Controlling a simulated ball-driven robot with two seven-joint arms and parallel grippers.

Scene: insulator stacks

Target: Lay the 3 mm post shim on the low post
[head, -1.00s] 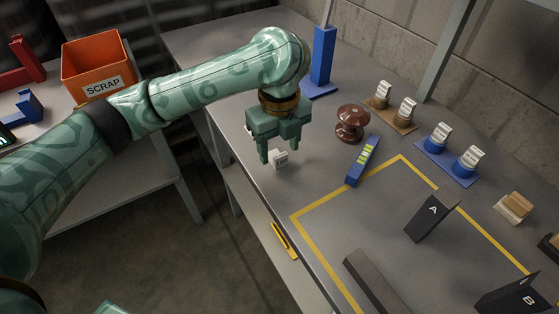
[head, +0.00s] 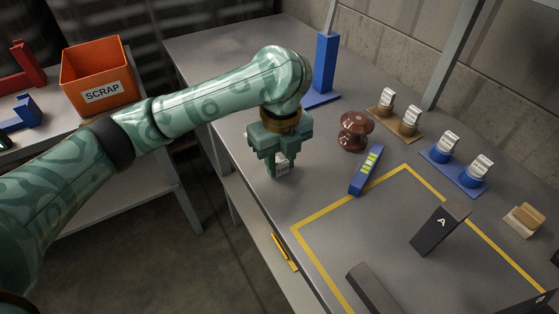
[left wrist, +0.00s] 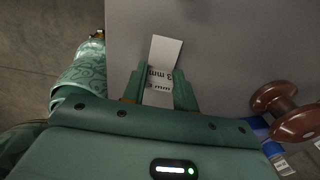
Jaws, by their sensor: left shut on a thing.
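My left gripper (head: 282,170) is shut on a small white piece marked "3 mm", the 3 mm shim (head: 281,161), low over the near left part of the grey table. In the left wrist view the shim (left wrist: 165,50) sticks out past the fingertips (left wrist: 159,80), its printed label partly between the fingers. I cannot tell whether it touches the table. No post is clearly identifiable as the low post. My right gripper is out of view.
A brown insulator (head: 354,131) and a blue level (head: 366,170) stand right of the gripper. A tall blue stand (head: 325,65) is behind. Labelled pieces sit on brown (head: 379,117) and blue (head: 437,164) bases. An orange scrap bin (head: 97,78) is left.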

